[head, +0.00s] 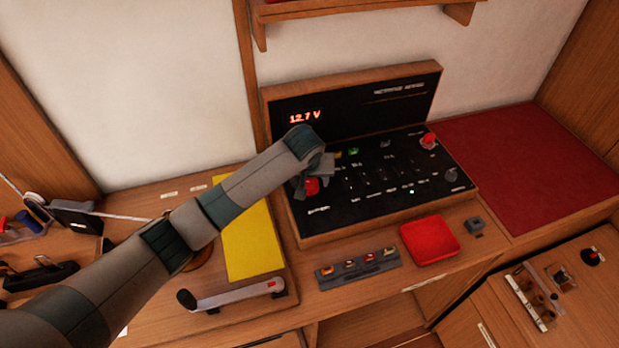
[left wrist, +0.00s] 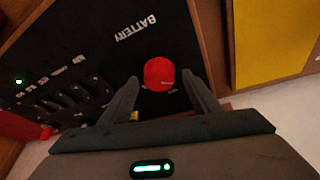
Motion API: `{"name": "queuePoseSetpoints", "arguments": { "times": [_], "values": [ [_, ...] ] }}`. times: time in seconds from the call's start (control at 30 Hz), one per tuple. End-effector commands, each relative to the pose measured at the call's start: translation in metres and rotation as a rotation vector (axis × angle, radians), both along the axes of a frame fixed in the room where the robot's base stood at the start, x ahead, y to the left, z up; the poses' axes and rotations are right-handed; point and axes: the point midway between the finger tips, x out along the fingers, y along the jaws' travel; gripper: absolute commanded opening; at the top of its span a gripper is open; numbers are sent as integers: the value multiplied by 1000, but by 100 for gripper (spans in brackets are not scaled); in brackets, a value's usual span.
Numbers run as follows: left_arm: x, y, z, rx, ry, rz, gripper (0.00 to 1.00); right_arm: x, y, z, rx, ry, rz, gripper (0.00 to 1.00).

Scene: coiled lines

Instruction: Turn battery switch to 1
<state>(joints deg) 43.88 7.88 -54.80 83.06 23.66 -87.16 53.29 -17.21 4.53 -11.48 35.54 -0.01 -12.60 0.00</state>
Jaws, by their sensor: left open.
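The battery switch is a round red knob (head: 312,186) at the left end of the black panel, partly hidden by my left gripper (head: 308,182). In the left wrist view the red knob (left wrist: 159,73) lies between the two open fingers of my left gripper (left wrist: 160,80), with the word BATTERY printed beside it. I see no clear contact between fingers and knob. The small position marks by the knob are too blurred to read, so its setting cannot be told. My right gripper is not in view.
The panel's upright back (head: 350,108) shows 12.7 V in red. A second red knob (head: 428,141) stands at the panel's far right. A yellow sheet (head: 252,243), a crank handle (head: 235,294), a strip with several small parts (head: 358,268) and a red tray (head: 430,240) lie around the panel.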

Motion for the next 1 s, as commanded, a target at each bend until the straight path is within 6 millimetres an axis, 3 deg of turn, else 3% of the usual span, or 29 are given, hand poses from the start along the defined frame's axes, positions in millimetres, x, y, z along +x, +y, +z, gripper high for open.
{"name": "queuePoseSetpoints", "arguments": {
  "times": [0.37, 1.0],
  "values": [
    [-8, 0, 19, -2, -1, -2, 56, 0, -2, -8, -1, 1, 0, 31],
    [-55, 7, 132, -2, -3, -2, 56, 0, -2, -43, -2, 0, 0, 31]
  ]
}}
